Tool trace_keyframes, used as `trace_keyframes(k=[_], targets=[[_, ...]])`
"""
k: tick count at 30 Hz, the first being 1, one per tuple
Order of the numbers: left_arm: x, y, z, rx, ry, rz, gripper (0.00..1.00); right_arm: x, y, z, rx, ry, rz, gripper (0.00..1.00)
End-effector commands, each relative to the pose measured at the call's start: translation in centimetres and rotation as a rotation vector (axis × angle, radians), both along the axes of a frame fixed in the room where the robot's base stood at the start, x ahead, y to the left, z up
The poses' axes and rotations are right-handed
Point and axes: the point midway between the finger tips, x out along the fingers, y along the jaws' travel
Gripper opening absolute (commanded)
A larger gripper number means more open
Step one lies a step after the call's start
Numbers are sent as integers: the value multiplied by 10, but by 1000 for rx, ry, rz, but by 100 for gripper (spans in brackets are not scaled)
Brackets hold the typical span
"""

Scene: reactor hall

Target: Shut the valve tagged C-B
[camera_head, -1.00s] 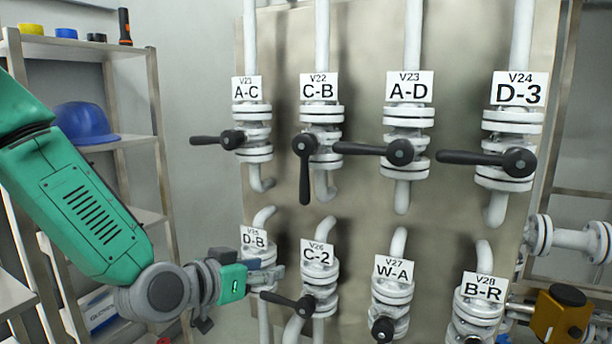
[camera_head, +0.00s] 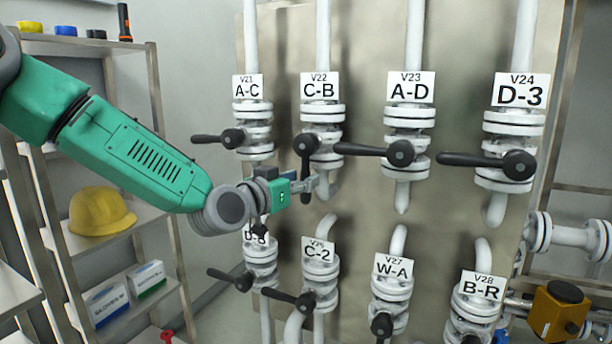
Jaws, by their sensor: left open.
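The valve tagged C-B (camera_head: 322,113) is in the upper row, second from the left, under its white V22 tag (camera_head: 320,86). Its black lever (camera_head: 305,160) hangs straight down, along the pipe. My left gripper (camera_head: 312,184) is open, at the lower part of this lever, with its fingers pointing right. The fingers overlap the lever in the picture; I cannot tell whether they touch it or lie around it. My right gripper is not in view.
Beside it are valves A-C (camera_head: 252,125) and A-D (camera_head: 408,120), with levers pointing left. D-3 (camera_head: 512,125) stands farther right. Below are D-B (camera_head: 262,268), partly behind my left arm, and C-2 (camera_head: 320,275). A shelf with a yellow helmet (camera_head: 100,212) stands at the left.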

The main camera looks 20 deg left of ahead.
Motion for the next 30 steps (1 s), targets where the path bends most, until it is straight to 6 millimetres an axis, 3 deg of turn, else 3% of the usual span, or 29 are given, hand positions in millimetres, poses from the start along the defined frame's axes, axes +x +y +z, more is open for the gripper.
trace_keyframes(k=[6, 14, 15, 18, 30], targets=[[16, -5, 0, 0, 0, 0, 40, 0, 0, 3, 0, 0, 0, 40], [18, -5, 0, 0, 0, 0, 40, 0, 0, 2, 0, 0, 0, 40], [18, -5, 0, 0, 0, 0, 37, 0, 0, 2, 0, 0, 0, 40], [18, -5, 0, 0, 0, 0, 1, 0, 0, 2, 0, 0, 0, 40], [26, -2, 0, 31, -4, 2, 0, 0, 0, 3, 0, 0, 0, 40]])
